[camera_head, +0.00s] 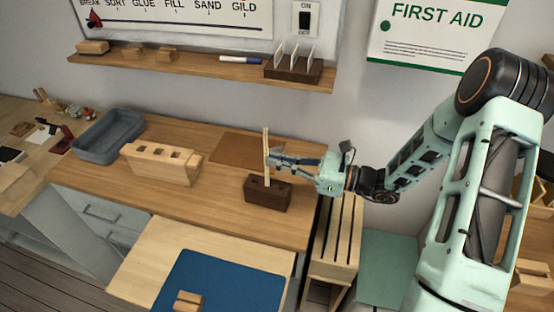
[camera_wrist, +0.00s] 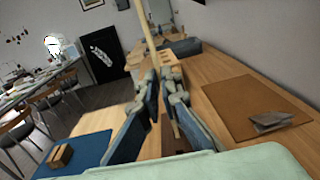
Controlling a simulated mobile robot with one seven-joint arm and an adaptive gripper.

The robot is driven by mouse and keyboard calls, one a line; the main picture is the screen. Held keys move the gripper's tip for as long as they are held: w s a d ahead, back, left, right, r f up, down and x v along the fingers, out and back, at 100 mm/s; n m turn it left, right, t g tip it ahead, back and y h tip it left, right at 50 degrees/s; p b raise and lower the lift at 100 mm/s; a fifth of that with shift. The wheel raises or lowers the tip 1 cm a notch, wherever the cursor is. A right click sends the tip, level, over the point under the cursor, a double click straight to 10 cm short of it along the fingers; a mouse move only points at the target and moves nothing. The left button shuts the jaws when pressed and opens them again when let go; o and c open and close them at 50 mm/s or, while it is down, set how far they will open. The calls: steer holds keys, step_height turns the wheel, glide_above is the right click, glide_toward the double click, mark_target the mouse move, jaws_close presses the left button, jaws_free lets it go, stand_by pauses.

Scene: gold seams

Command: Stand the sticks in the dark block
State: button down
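A pale, thin stick (camera_head: 266,142) stands upright at the dark block (camera_head: 267,196). Its lower end meets the block's top; I cannot tell whether it is inside a hole. My gripper (camera_head: 270,160) reaches in from the right and is shut on the stick, above the block. In the wrist view the stick (camera_wrist: 147,32) rises from between the fingertips (camera_wrist: 160,80), and part of the dark block (camera_wrist: 168,138) shows between the fingers. The pale wooden block with dark square holes (camera_head: 160,164) stands left on the bench, with no stick visible in it.
A grey-blue bin (camera_head: 108,134) stands at the bench's left. A brown mat (camera_head: 247,148) lies behind the dark block. In front, a lower table bears a blue mat (camera_head: 225,278) with a small wooden piece (camera_head: 188,300). A wall shelf (camera_head: 205,69) runs above the bench.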

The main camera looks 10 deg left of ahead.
steer(key=shift+f+b, duration=0.8)
steer(key=shift+f, duration=0.4)
steer(key=c, duration=2.1)
jaws_free()
steer(key=shift+s+d, duration=0.3)
steer(key=shift+d, duration=1.2)
steer(key=shift+s+d, duration=0.3)
steer(key=shift+d, duration=1.15)
steer(key=shift+s+d, duration=0.3)
steer(key=shift+d, duration=1.2)
steer(key=shift+r, duration=0.1)
step_height(320, 180, up, 6)
steer(key=p, duration=0.5)
